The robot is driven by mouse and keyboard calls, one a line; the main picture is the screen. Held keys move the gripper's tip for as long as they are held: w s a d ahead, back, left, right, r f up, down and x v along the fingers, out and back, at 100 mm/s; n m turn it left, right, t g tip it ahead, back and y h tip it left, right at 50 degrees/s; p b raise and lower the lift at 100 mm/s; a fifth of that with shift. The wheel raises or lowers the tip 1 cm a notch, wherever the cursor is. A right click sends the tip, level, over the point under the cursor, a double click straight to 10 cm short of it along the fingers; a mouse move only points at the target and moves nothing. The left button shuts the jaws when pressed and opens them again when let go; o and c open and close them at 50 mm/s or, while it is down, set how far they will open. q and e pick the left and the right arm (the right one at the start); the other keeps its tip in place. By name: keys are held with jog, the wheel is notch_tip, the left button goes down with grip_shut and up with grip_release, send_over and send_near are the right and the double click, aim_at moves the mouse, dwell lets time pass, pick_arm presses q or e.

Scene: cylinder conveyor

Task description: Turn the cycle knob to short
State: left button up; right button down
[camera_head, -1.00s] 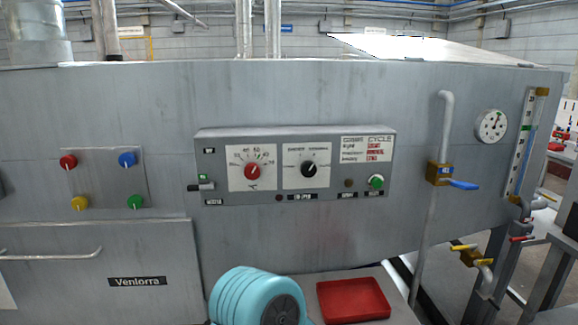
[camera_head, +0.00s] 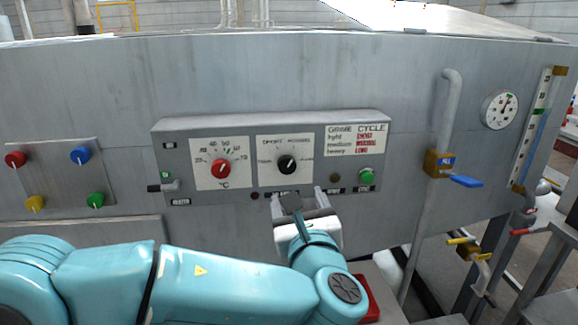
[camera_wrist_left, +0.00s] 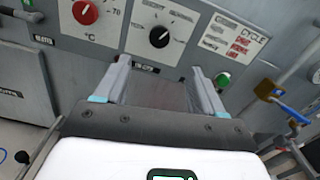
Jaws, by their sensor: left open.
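The cycle knob (camera_head: 287,165) is a round black knob with a white pointer line, on a white dial plate in the middle of the grey control panel. In the head view its line points up and slightly right. It also shows in the left wrist view (camera_wrist_left: 159,37), beyond the fingers. My left gripper (camera_head: 299,192) is open and empty, just below the knob and apart from it. Its two fingers (camera_wrist_left: 160,72) are spread wide in the wrist view. The small dial labels are too blurred to read surely. My right gripper is in neither view.
A red temperature knob (camera_head: 221,169) sits left of the cycle knob. A blue-handled valve (camera_head: 466,181) is on a pipe at right. A red tray (camera_head: 369,300) lies partly behind my arm.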

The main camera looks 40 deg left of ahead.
aim_at(288, 167)
pick_arm(q)
jog(key=p+x, duration=0.2)
jog(key=x, duration=1.2)
jog(key=shift+f+p, duration=0.15)
jog(key=shift+p, duration=0.25)
jog(key=shift+w+a, duration=0.25)
jog(key=shift+w, duration=0.1)
jog(key=shift+c, duration=0.3)
jog(key=c, duration=1)
